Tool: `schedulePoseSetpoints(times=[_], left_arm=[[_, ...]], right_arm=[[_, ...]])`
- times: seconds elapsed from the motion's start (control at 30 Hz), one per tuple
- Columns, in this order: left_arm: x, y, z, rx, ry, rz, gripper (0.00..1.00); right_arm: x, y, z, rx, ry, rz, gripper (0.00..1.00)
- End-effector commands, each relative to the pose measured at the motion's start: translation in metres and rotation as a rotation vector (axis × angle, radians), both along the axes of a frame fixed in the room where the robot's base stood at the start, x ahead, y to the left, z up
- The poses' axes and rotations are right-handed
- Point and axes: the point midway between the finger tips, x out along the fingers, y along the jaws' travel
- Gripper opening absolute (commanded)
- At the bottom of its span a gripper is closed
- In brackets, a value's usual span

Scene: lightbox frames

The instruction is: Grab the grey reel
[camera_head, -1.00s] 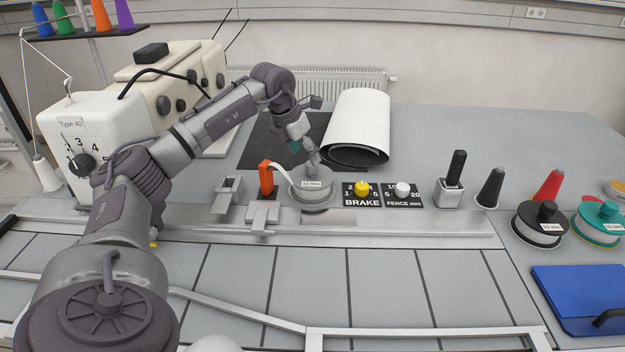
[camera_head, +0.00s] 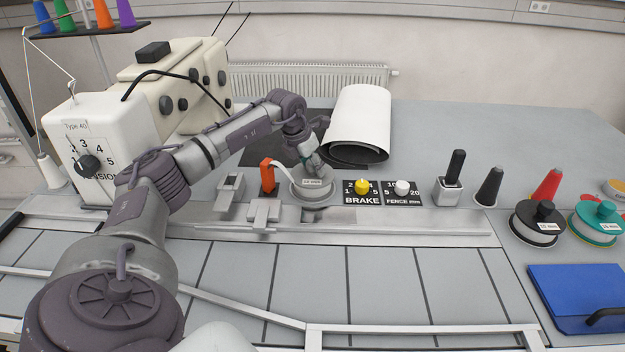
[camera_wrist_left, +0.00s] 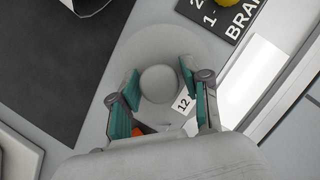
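The grey reel (camera_head: 311,191) sits on the bench beside the orange post, with a white label and a white tape running off to its left. It also shows in the left wrist view (camera_wrist_left: 150,45), from above, with its round knob between the fingers. My left gripper (camera_head: 311,168) is over the reel, pointing down. In the left wrist view my left gripper (camera_wrist_left: 160,88) has its two teal-padded fingers apart, one on each side of the knob, with gaps visible. The right gripper is not in view.
An orange post (camera_head: 267,175) stands just left of the reel. The brake dial panel (camera_head: 362,193) and fence panel (camera_head: 402,193) are close on its right. A white roll (camera_head: 360,125) lies behind. A black reel (camera_head: 537,222) and a teal reel (camera_head: 596,222) stand far right.

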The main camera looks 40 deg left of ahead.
Motion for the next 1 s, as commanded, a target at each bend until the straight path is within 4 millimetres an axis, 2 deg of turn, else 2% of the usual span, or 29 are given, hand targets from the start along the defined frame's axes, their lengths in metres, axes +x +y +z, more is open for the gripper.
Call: schedulePoseSetpoints(times=[0.03, 0.23, 0.77, 0.87, 1.0], left_arm=[[0.0, 0.0, 0.0, 0.0, 0.0, 0.0, 0.34], [0.0, 0.0, 0.0, 0.0, 0.0, 0.0, 0.01], [0.001, 0.0, 0.005, 0.0, -0.004, 0.0, 0.0], [0.001, 0.0, 0.012, -0.001, -0.007, 0.0, 0.0], [0.002, 0.0, 0.031, -0.001, -0.009, 0.0, 0.0]], right_arm=[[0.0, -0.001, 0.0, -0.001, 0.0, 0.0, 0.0], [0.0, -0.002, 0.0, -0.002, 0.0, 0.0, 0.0], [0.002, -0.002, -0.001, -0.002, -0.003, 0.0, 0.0], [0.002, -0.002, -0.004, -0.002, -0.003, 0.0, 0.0], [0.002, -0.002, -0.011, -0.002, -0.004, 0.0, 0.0]])
